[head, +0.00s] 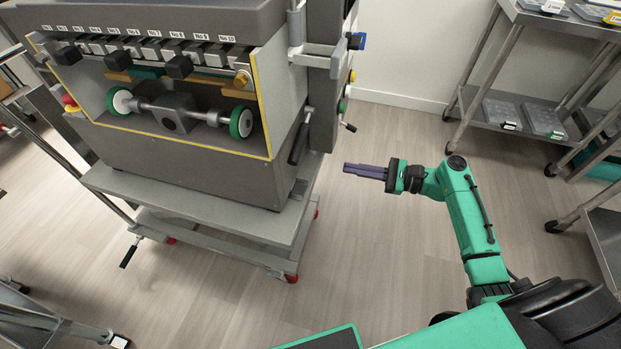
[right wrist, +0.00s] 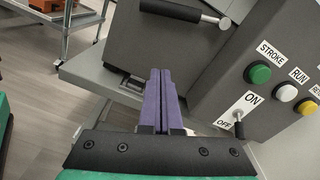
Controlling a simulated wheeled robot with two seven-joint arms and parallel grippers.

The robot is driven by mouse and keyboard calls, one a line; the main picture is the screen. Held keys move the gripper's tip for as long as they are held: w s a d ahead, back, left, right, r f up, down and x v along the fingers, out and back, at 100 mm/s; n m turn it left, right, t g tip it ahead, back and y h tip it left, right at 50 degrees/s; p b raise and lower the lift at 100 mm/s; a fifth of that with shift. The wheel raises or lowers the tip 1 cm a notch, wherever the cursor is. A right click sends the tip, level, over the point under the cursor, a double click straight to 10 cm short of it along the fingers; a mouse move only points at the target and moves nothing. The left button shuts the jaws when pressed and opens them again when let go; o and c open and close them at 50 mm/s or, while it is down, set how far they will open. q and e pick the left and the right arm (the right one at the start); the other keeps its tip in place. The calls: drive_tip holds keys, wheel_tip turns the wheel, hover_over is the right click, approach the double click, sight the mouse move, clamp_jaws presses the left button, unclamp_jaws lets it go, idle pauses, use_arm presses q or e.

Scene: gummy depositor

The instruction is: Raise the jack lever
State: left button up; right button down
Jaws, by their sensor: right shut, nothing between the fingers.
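My right gripper (head: 350,169) is shut and empty, its purple fingers together, in open space to the right of the machine's side. It also shows in the right wrist view (right wrist: 160,75), pointing toward the machine. A lever with a black handle (head: 297,143) and metal rod hangs on the machine's right side, left of my fingertips and apart from them. It shows in the right wrist view (right wrist: 178,10) at the top. A second black-handled lever (head: 128,254) sticks out low at the cart's front left. No label shows which is the jack lever. My left gripper is not in view.
The grey machine (head: 180,155) stands on a wheeled cart (head: 215,226). Its side panel carries buttons (right wrist: 259,73) and an ON/OFF toggle (right wrist: 239,128) near my gripper. Steel shelving (head: 500,105) stands at the right. The floor between is clear.

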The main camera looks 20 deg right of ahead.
sight(302, 145)
drive_tip(key=shift+m+t+y, duration=0.3)
drive_tip(key=shift+m+y, duration=0.1)
drive_tip(key=shift+m, duration=0.1)
drive_tip(key=w+a+r, duration=0.1)
drive_tip(key=a, duration=0.2)
drive_tip(key=w+a+r+p, duration=0.1)
drive_tip(key=w+a, duration=0.1)
drive_tip(key=a, duration=0.1)
drive_tip(key=w+a+r+p, duration=0.1)
drive_tip(key=a+r, duration=0.1)
drive_tip(key=a, duration=0.1)
drive_tip(key=shift+w+a, duration=0.25)
drive_tip(key=shift+a, duration=0.1)
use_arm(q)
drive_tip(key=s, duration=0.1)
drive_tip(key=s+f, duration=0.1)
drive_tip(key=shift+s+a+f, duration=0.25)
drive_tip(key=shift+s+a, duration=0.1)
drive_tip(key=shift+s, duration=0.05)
